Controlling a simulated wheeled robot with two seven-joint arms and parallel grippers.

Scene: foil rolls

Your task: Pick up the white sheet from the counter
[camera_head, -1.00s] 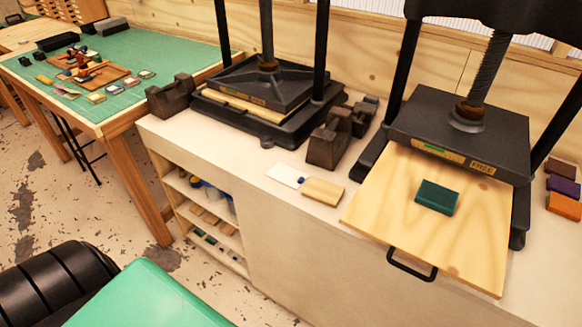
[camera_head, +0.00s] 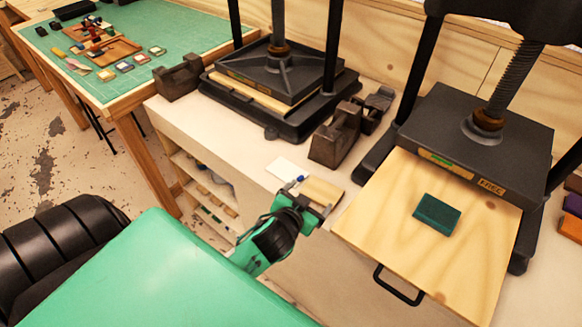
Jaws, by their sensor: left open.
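The white sheet (camera_head: 284,169) lies flat on the pale counter (camera_head: 232,150) near its front edge, between the two presses. A small blue thing sits at its right end, and a light wooden block (camera_head: 322,191) lies just right of it. My left gripper (camera_head: 311,205) is open and empty at the counter's front edge, in front of the wooden block and to the lower right of the sheet. It seems not to touch the sheet. My right gripper does not show.
A black press (camera_head: 276,75) stands behind the sheet, with dark metal blocks (camera_head: 337,136) beside it. On the right, a second press (camera_head: 470,140) has a wooden board (camera_head: 400,215) pulled out, bearing a green block (camera_head: 437,213). A green-topped table (camera_head: 180,30) stands at upper left.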

